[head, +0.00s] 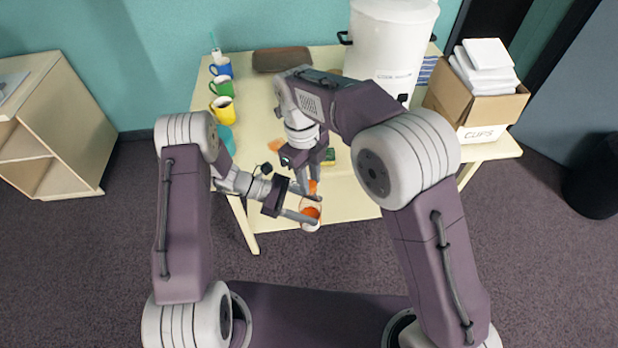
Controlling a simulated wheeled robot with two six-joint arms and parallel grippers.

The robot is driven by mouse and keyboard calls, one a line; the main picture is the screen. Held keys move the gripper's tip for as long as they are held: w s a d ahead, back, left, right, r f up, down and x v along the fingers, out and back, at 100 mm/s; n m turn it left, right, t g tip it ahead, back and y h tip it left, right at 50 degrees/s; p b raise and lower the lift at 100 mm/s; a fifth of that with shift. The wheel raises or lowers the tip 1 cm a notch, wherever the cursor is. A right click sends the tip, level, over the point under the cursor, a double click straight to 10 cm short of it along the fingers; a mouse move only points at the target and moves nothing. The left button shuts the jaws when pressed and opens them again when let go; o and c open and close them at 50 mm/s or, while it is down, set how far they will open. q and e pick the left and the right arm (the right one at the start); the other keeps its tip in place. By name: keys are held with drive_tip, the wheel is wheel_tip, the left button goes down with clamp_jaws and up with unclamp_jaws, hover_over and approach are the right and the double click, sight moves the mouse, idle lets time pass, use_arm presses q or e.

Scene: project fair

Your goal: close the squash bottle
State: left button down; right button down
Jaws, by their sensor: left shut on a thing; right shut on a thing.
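The squash bottle (311,213), pale with an orange label or contents, is held in front of the table's near edge. My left gripper (307,209) is shut on it from the left. Just above it in the picture, my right gripper (311,187) points down and is shut on a small orange thing, which looks like the bottle's cap (313,186). The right gripper's fingers partly hide the cap and the bottle's top. I cannot tell whether the cap touches the neck or is apart from it.
The cream table (350,205) holds blue (221,67), green (221,86) and yellow (222,108) mugs at left, a brown case (281,59), a white urn (388,45), a green sponge (330,156) and a cups box (478,100). A shelf (60,140) stands left, a dark bin (595,180) right.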

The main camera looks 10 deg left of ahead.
drive_tip(key=shift+m, duration=0.3)
drive_tip(key=c, duration=1.1)
unclamp_jaws()
drive_tip(key=shift+r, duration=2.3)
drive_tip(key=shift+c, duration=0.5)
